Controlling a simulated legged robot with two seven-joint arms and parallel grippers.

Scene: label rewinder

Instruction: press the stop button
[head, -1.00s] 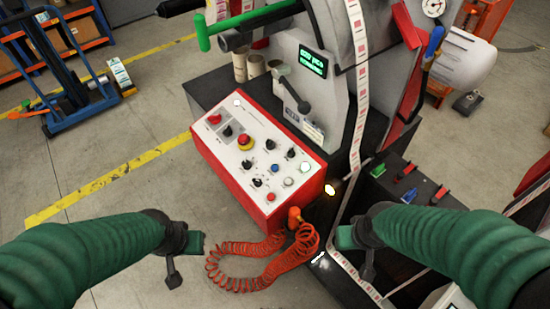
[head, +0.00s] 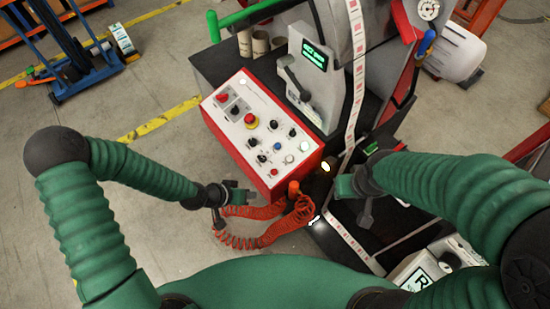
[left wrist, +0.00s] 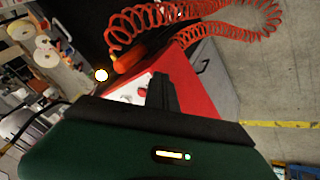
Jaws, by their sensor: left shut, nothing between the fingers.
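The red control box (head: 225,150) has a white sloped panel (head: 235,92) with several knobs and buttons. A red button (head: 221,97) is at the upper left and a small red button (head: 274,172) at the lower corner; labels are too small to read. My left gripper (head: 245,196) is shut and empty, in front of the box's near end and apart from the buttons. The left wrist view shows the box's red side (left wrist: 190,75) beyond the dark fingers. My right gripper (head: 340,188) is right of the box; its jaws are unclear.
An orange coiled hose (head: 262,238) hangs at the box's near end, close to my left gripper. The label machine (head: 325,90) and its paper web (head: 355,70) stand behind and right. Open floor (head: 165,225) lies left of the box.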

